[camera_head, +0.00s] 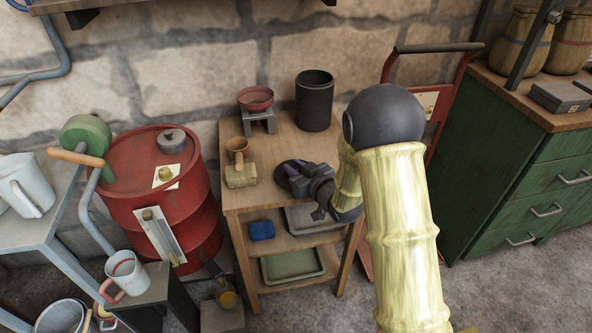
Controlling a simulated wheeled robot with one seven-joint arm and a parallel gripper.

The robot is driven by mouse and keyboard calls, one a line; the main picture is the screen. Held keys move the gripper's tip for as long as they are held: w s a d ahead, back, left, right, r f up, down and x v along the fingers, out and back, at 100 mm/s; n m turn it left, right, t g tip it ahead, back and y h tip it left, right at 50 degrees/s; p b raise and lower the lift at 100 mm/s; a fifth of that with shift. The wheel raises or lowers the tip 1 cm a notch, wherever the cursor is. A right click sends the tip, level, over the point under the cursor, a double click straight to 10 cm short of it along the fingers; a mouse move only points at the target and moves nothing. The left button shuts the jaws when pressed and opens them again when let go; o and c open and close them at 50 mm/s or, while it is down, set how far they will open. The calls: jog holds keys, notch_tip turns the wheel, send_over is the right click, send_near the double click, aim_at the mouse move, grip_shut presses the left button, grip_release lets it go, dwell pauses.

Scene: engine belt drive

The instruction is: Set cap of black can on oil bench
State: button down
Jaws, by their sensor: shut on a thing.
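The black can (314,103) stands upright and uncovered at the back right of the wooden oil bench (281,148). My gripper (299,178) is over the front right part of the bench top, in front of the can. It is shut on a dark, round, flat piece, the cap (284,173), which shows partly to the left of the fingers. The fingers and wrist hide the rest of the cap. I cannot tell whether the cap touches the bench top or hovers just above it.
A red bowl (255,98) on a grey stand and a brown funnel-like cup (238,149) on a block stand left on the bench. Trays and a blue item (261,230) are on lower shelves. A red drum (157,205) stands left, a green cabinet (510,165) right.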

jog(key=c, duration=1.3)
grip_release()
jog(key=shift+f, duration=0.15)
jog(key=shift+o, duration=0.2)
jog(key=shift+r, duration=0.25)
jog(key=v, duration=1.2)
jog(key=shift+f+p, duration=0.15)
jog(key=shift+p, duration=0.15)
